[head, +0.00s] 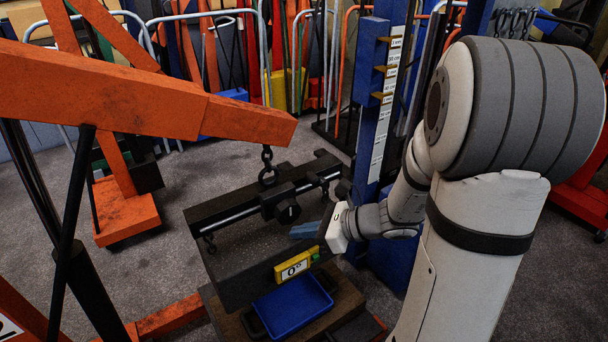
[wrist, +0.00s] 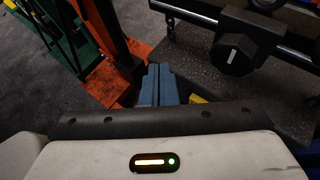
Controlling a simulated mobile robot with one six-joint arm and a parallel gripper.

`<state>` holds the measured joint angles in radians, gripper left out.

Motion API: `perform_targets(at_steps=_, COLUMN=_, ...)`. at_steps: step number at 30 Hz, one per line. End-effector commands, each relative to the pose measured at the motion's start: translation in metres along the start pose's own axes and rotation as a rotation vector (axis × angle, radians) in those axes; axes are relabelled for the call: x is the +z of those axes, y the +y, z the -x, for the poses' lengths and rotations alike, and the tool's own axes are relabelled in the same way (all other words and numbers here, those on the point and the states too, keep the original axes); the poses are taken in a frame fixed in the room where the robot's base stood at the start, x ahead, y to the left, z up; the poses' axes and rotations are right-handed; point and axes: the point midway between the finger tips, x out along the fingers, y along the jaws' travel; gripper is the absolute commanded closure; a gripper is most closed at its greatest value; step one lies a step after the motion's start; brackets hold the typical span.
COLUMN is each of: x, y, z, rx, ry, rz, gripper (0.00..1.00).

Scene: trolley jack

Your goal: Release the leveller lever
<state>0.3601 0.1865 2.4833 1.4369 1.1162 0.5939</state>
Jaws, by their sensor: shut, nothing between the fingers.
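The leveller (head: 262,200) is a black beam with a bright rod along it, hung by a chain (head: 267,165) from the orange crane arm (head: 190,105). A black block with a white mark (head: 287,209) sits on the rod; in the wrist view it is the dark many-sided block (wrist: 243,45) at upper right. I cannot tell for sure which part is the lever. My gripper (head: 303,230) has blue fingers, shut and empty, just below and right of the block in the head view. In the wrist view the fingers (wrist: 158,84) are together, apart from the block.
A dark load with a yellow 0° display (head: 293,267) hangs or stands below the leveller. A blue tray (head: 268,312) lies in front of it. A blue post (head: 372,110) with labels stands behind. Orange crane legs (head: 168,318) cross the floor; grey floor is open at left.

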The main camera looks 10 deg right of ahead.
Motion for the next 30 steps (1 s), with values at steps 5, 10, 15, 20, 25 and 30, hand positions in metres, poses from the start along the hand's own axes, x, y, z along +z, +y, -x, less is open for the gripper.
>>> perform_targets(at_steps=5, x=-0.024, y=-0.065, z=0.009, rx=-0.222, ry=-0.183, rz=-0.424, gripper=1.00)
perform_targets(at_steps=10, x=-0.046, y=-0.102, z=0.023, rx=-0.360, ry=-0.298, rz=-0.654, gripper=1.00)
perform_targets(at_steps=15, x=-0.055, y=-0.115, z=0.029, rx=-0.410, ry=-0.340, rz=-0.729, gripper=1.00)
perform_targets(at_steps=20, x=-0.055, y=-0.116, z=0.029, rx=-0.412, ry=-0.342, rz=-0.731, gripper=1.00)
perform_targets(at_steps=25, x=-0.054, y=-0.116, z=0.028, rx=-0.411, ry=-0.341, rz=-0.729, gripper=1.00)
perform_targets(at_steps=30, x=-0.051, y=-0.121, z=0.016, rx=-0.407, ry=-0.340, rz=-0.727, gripper=1.00)
